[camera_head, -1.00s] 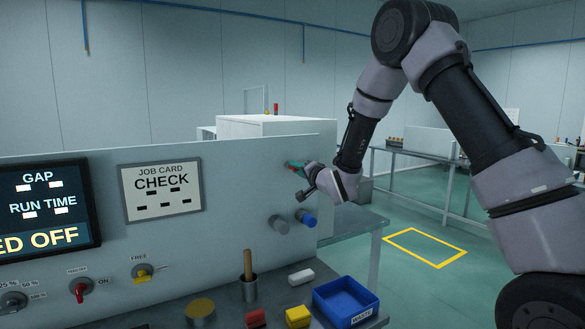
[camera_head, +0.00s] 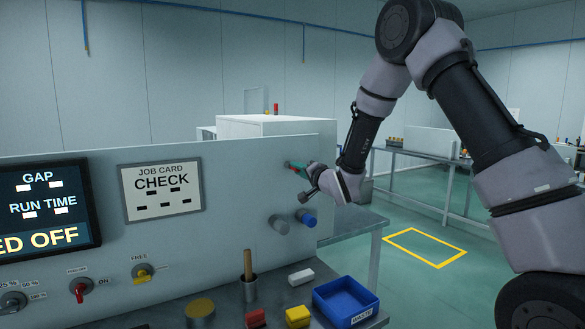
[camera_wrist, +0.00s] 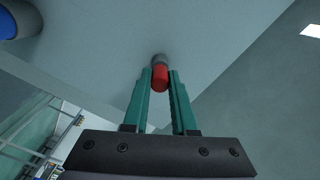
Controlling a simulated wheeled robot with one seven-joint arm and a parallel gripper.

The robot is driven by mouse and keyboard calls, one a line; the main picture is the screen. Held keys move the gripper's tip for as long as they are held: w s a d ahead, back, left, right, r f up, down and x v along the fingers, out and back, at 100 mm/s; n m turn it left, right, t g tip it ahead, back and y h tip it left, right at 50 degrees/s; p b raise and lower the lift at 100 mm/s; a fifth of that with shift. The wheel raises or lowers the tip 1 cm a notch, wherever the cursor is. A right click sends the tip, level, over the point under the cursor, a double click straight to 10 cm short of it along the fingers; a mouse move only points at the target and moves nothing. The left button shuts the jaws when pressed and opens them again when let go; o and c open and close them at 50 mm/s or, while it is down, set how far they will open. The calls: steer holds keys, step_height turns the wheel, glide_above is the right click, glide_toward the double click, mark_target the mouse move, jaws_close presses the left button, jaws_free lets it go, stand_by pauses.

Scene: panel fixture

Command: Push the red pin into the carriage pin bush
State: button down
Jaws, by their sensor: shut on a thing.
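The red pin (camera_wrist: 160,79) sits between the green fingertips of my gripper (camera_wrist: 160,84) in the wrist view. My gripper is shut on it. The pin's far end meets a grey round bush (camera_wrist: 158,59) on the panel; how deep it sits inside cannot be told. In the head view my gripper (camera_head: 292,167) is at the panel's upper right, with its fingers at the panel face, and the pin is mostly hidden there.
Below my gripper a grey knob (camera_head: 278,224) and a blue knob (camera_head: 306,218) stick out of the panel (camera_head: 235,190). A bench below holds a blue waste bin (camera_head: 345,302), a yellow block (camera_head: 298,316), a red block (camera_head: 256,317) and a cup with a wooden handle (camera_head: 249,290).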

steer(key=shift+v, duration=1.4)
stand_by(0.4)
steer(key=shift+v, duration=2.5)
steer(key=c, duration=1.3)
jaws_free()
steer(key=shift+d, duration=0.1)
jaws_close()
